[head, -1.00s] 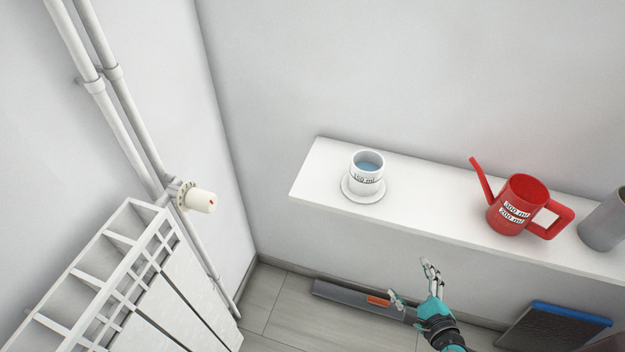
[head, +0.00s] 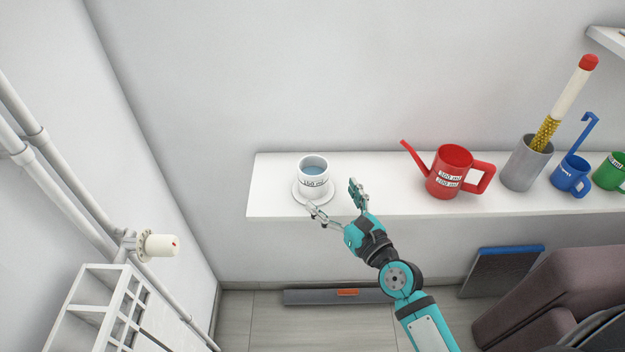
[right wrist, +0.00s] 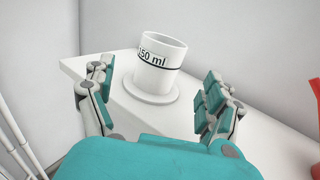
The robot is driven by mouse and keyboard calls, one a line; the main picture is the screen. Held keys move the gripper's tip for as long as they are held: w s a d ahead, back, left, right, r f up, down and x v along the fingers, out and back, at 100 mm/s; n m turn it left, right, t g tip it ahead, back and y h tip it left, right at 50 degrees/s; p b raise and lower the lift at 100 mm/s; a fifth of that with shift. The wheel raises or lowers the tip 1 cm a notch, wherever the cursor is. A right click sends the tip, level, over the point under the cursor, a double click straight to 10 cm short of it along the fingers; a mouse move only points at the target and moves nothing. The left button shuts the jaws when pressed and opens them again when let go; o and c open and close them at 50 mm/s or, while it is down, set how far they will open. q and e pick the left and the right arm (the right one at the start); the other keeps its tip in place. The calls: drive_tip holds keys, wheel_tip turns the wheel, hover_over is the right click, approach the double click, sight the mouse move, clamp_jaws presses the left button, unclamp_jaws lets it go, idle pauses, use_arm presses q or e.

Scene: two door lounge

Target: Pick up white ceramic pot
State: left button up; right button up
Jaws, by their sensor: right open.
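The white ceramic pot (head: 314,180) stands upright on a white saucer (head: 300,196) near the left end of the white shelf (head: 400,203). It has a black "150 ml" marking and a blue surface inside. My right gripper (head: 336,202) is open and empty, in front of the pot and slightly to its right. In the right wrist view, the pot (right wrist: 157,66) stands ahead between the two spread fingers (right wrist: 155,98), apart from both. Its saucer (right wrist: 152,90) shows under it. My left gripper is not in view.
A red watering can (head: 452,172) stands right of the pot. Farther right are a grey cylinder (head: 524,165), a blue mug (head: 570,177) and a green mug (head: 612,172). A brown seat (head: 560,290) is lower right.

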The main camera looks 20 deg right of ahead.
sight(307, 164)
drive_tip(key=p+x, duration=0.1)
drive_tip(key=x, duration=0.8)
drive_tip(key=shift+w, duration=0.2)
drive_tip(key=shift+s+d, duration=0.1)
drive_tip(key=shift+c, duration=1.2)
drive_tip(key=c, duration=1.1)
drive_tip(key=shift+c, duration=0.6)
drive_tip(key=shift+r, duration=0.15)
